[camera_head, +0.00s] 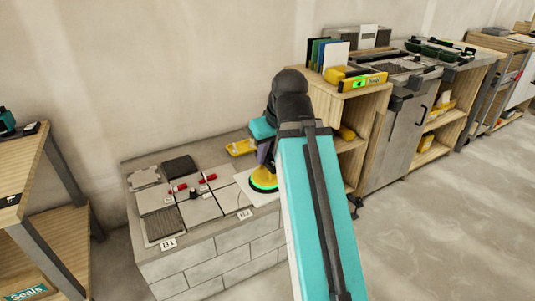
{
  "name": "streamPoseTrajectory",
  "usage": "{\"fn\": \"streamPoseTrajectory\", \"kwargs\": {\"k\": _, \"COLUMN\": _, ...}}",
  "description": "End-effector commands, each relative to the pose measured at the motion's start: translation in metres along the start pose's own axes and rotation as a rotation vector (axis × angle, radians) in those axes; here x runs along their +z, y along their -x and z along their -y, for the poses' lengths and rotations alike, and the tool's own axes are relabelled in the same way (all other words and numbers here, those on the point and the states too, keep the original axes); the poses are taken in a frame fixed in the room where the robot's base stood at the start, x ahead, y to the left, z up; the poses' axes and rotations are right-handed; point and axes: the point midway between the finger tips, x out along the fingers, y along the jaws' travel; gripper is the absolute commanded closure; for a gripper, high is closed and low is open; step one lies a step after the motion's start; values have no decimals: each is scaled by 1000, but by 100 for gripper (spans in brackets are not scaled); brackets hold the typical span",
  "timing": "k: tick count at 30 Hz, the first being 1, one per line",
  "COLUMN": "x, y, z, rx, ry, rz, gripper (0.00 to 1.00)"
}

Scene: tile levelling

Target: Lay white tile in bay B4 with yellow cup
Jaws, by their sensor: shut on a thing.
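The yellow cup (264,181), a round suction cup with a green ring, sits on a white tile (262,198) at the right end of the block bench. My gripper (264,163) is shut on the yellow cup, just above the tile, and is partly hidden by my teal arm. The tile looks flat, but I cannot tell whether it rests on the bed or hangs slightly above it. Bay labels show on the bench's front edge: B1 (168,243) at the left and another label (244,214), hard to read, near the white tile.
Grey tiles (198,209) with red-and-white levelling pieces (208,179) lie left of the cup. A dark pad (180,166) and a yellow tool (240,147) lie at the back. A wooden shelf (378,100) holding upright coloured tiles and a yellow level (362,83) stands right of the bench.

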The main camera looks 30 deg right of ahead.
Motion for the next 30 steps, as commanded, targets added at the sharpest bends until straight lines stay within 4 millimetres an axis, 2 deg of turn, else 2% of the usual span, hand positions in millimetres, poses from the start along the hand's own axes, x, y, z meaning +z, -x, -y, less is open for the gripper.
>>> {"fn": "streamPoseTrajectory", "kwargs": {"k": 10, "x": -8, "y": 19, "z": 0, "rx": 0, "ry": 0, "rz": -2, "gripper": 100}}
{"fn": "streamPoseTrajectory", "kwargs": {"k": 25, "x": -10, "y": 22, "z": 0, "rx": 0, "ry": 0, "rz": -2, "gripper": 100}}
{"fn": "streamPoseTrajectory", "kwargs": {"k": 30, "x": -12, "y": 28, "z": 0, "rx": 0, "ry": 0, "rz": -2, "gripper": 100}}
